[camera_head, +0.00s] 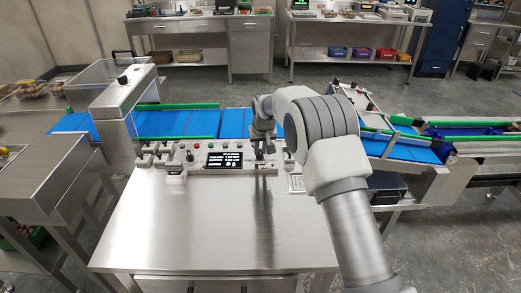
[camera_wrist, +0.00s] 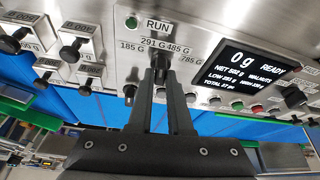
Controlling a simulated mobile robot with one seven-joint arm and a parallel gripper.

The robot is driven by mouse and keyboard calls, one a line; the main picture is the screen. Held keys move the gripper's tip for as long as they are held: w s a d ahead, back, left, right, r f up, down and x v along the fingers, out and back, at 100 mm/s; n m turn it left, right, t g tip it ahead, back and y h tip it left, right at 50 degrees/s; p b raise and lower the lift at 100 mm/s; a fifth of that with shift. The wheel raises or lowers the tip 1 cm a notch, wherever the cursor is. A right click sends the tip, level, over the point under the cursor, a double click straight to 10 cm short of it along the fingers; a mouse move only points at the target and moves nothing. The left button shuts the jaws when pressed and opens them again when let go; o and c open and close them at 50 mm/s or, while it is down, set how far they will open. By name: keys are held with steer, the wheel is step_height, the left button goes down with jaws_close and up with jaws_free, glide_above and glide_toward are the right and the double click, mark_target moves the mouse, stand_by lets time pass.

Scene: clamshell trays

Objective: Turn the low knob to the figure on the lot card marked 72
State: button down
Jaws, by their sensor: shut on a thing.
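My gripper (camera_wrist: 161,76) is at the control panel (camera_wrist: 213,22) and its fingers are shut on a dark knob (camera_wrist: 160,61), mostly hidden between the fingertips. Printed figures 185 G, 291 G, 485 G and 785 G stand around this knob, below the word RUN. The knob's pointer is hard to make out. In the head view my gripper (camera_head: 261,148) is right of the panel's display (camera_head: 225,160). The display (camera_wrist: 245,70) in the wrist view reads 0 g, READY and WALNUTS, with small LOW and HIGH lines. I cannot make out a lot card marked 72.
A green button (camera_wrist: 131,22), a red button (camera_wrist: 258,109) and another black knob (camera_wrist: 294,97) are close by. A blue conveyor (camera_head: 190,123) runs behind the panel. The steel tabletop (camera_head: 200,225) in front is clear.

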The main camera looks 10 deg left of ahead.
steer(key=m+h, duration=0.1)
steer(key=m, duration=0.1)
steer(key=m+h, duration=0.1)
steer(key=m, duration=0.2)
steer(key=shift+a+m, duration=0.2)
steer(key=shift+m, duration=0.1)
stand_by(0.5)
steer(key=c, duration=0.8)
jaws_free()
steer(key=shift+c, duration=0.2)
steer(key=v, duration=1.7)
steer(key=shift+s+a+r+p, duration=0.15)
steer(key=shift+s+p, duration=0.15)
steer(key=shift+p, duration=0.1)
